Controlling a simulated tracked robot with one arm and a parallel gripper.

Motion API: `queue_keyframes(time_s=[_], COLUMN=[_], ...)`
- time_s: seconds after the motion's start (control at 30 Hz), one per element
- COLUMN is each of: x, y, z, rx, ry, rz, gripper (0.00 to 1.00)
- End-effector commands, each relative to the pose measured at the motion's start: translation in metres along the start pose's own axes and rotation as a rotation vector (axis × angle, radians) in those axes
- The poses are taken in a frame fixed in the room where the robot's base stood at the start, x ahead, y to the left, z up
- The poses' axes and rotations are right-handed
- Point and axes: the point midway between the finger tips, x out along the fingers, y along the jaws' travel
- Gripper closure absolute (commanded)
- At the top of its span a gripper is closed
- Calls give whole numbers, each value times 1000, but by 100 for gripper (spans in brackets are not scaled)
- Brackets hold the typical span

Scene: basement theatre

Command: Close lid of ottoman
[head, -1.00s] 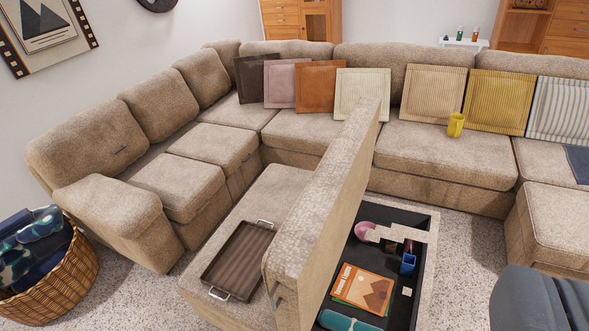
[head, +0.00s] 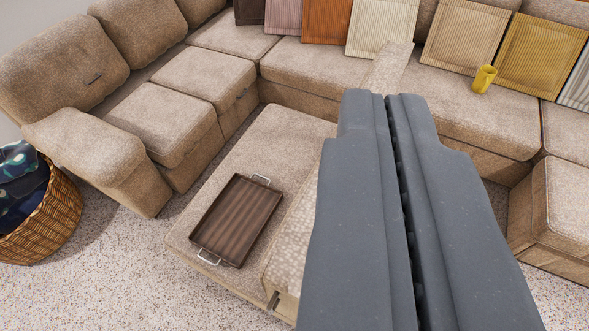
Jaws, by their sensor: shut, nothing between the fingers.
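The beige ottoman (head: 275,150) stands in the middle of the floor. Its lid (head: 296,225) stands raised, as a tall upright panel; my gripper covers most of it, and its far end shows past the fingertips. My gripper (head: 384,97) is shut and empty, large in the right half of the view, its fingers pointing away from me. It is in front of the lid in the picture; I cannot tell whether it touches it. The open storage space and its contents are hidden behind my gripper.
A brown tray (head: 237,220) with metal handles lies on the flat part of the ottoman. A beige sectional sofa (head: 200,75) wraps the left and back, with several cushions and a yellow mug (head: 484,79). A wicker basket (head: 45,220) stands at left. Speckled carpet is clear in front.

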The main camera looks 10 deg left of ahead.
Motion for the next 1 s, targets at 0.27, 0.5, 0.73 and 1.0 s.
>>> queue_keyframes(time_s=[0.27,0.5,0.73,1.0], x=[15,78,143,213], y=[-2,-27,-39,-56], z=[-3,-3,7,33], rx=[-2,-13,-19,-24], ry=[-30,-165,-305,-461], rz=[0,14,48,108], gripper=[100,100,100,100])
